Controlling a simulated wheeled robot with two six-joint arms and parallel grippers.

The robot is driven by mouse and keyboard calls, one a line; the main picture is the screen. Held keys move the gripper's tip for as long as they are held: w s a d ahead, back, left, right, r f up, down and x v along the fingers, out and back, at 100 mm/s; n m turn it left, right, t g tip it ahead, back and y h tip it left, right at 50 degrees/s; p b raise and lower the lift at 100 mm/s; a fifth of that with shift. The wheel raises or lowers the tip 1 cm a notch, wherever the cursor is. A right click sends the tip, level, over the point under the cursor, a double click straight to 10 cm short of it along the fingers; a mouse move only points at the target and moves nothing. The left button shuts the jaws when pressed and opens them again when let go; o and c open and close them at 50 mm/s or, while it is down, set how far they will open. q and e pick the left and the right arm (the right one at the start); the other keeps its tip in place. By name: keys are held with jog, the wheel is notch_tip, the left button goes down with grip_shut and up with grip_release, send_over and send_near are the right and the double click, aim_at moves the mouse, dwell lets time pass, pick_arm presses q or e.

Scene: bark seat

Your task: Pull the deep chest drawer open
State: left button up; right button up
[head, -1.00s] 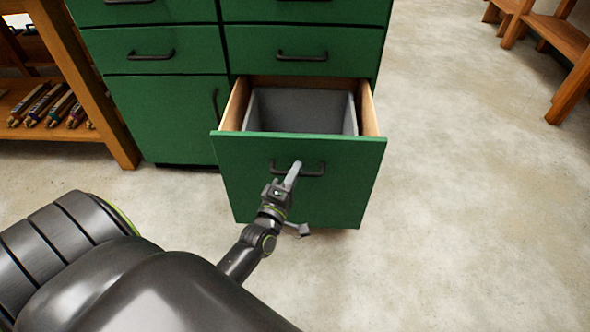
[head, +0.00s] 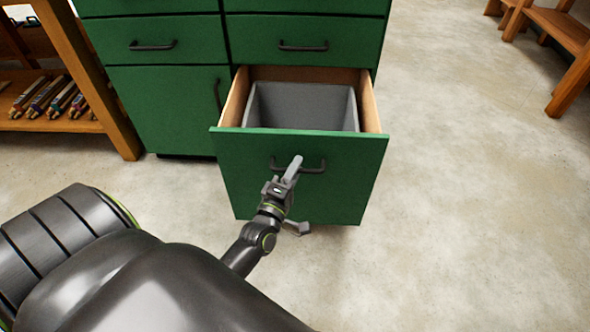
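The deep chest drawer (head: 298,200) is at the bottom right of the green chest in the head view. It stands well out from the chest, showing its wooden sides and a grey bin (head: 302,106) inside. Its dark bar handle (head: 318,168) is on the green front. My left gripper (head: 292,169) is at the middle of this handle, its fingers together around the bar as far as I can see. The exact contact is small and partly hidden. My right gripper is out of view.
The green chest (head: 165,105) has other closed drawers and a closed door. A wooden shelf unit (head: 110,100) with several tools stands at the left. Wooden steps (head: 565,40) stand at the far right. The concrete floor right of the drawer is clear.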

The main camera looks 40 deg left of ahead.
pick_arm(q)
jog(key=v, duration=1.7)
jog(key=shift+s+p, duration=0.2)
jog(key=shift+p, duration=0.2)
